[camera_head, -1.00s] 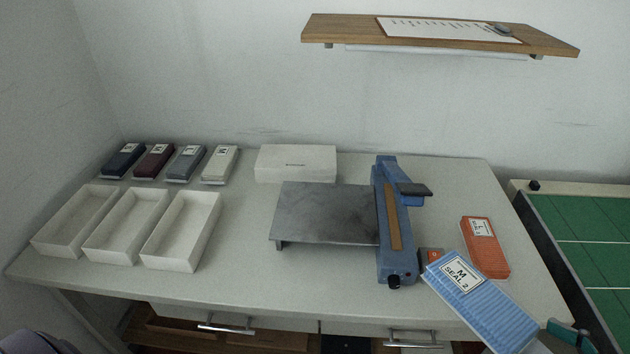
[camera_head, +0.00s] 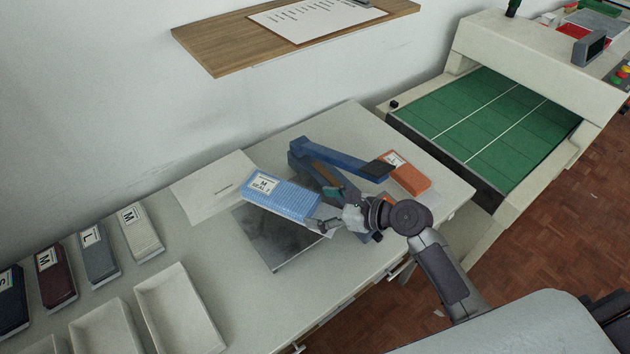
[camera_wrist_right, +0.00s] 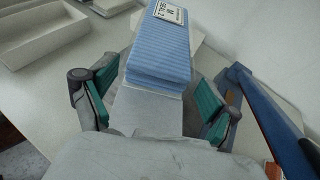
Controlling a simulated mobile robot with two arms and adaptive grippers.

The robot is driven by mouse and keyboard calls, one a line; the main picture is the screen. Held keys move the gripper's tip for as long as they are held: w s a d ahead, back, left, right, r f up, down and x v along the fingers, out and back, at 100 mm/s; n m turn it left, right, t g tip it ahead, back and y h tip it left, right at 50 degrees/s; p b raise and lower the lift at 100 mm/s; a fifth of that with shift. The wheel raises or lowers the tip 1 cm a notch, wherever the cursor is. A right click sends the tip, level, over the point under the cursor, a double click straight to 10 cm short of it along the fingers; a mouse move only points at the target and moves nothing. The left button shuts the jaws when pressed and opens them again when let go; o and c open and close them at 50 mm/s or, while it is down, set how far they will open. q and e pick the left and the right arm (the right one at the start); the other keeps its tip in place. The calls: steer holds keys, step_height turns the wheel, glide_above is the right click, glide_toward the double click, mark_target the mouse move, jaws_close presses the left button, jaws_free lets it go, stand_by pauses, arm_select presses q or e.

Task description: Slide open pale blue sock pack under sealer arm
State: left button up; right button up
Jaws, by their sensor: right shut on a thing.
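The pale blue sock pack (camera_head: 290,202), labelled M SEAL 2, is over the metal plate (camera_head: 275,240) on the left side of the sealer. My right gripper (camera_head: 335,208) is shut on its near end, between the pack and the sealer. In the right wrist view, the green-padded fingers (camera_wrist_right: 152,102) flank a pale, flat end of the pack, and the blue ribbed part (camera_wrist_right: 158,55) points away. The blue sealer arm (camera_head: 340,160) is raised above its base. My gripper partly hides the base. My left gripper is not in view.
An orange pack (camera_head: 408,180) lies right of the sealer. Open white trays (camera_head: 180,310) and several dark and pale packs (camera_head: 97,257) are at left. A green-belted machine (camera_head: 480,120) stands at right.

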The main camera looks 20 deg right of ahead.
steer(key=shift+w+p, duration=0.25)
steer(key=shift+p, duration=0.35)
steer(key=shift+f, duration=0.15)
steer(key=shift+w+a+f+b, duration=0.1)
steer(key=shift+a+f+b, duration=0.2)
steer(key=shift+b, duration=0.1)
steer(key=shift+f+b, duration=0.45)
steer(key=shift+b, duration=0.1)
step_height(320, 180, down, 6)
steer(key=b, duration=0.8)
steer(key=shift+d+f, duration=0.1)
steer(key=shift+f, duration=0.1)
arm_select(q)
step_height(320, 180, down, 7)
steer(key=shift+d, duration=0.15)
arm_select(e)
steer(key=shift+f, duration=0.4)
